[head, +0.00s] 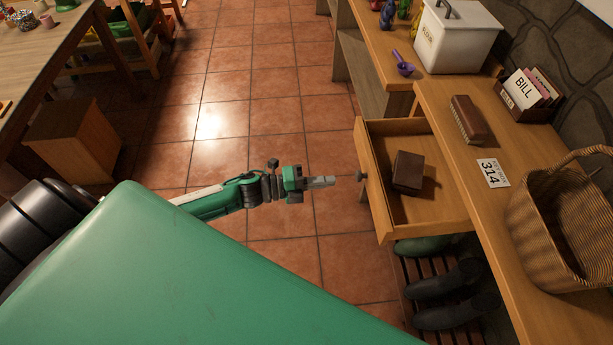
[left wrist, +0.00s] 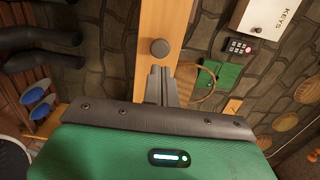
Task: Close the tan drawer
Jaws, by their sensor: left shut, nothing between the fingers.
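The tan drawer (head: 430,208) is pulled out from under the wooden counter at the right in the head view. A dark brown block-like object (head: 408,170) lies in it. A round dark knob (head: 361,176) is on its front. My left gripper (head: 332,181) is shut and empty, just left of the knob and pointing at it. In the left wrist view, the drawer front is an upright tan strip (left wrist: 165,18) with its knob (left wrist: 159,47) just beyond my shut fingertips (left wrist: 162,70). A small gap seems to separate them. My right gripper is not in view.
The counter holds a brush (head: 466,119), a 314 card (head: 493,173), a bill holder (head: 528,97) and a wicker basket (head: 560,225). Dark boots (head: 450,283) stand on a slatted rack below the drawer. The tiled floor (head: 270,90) before the drawer is clear.

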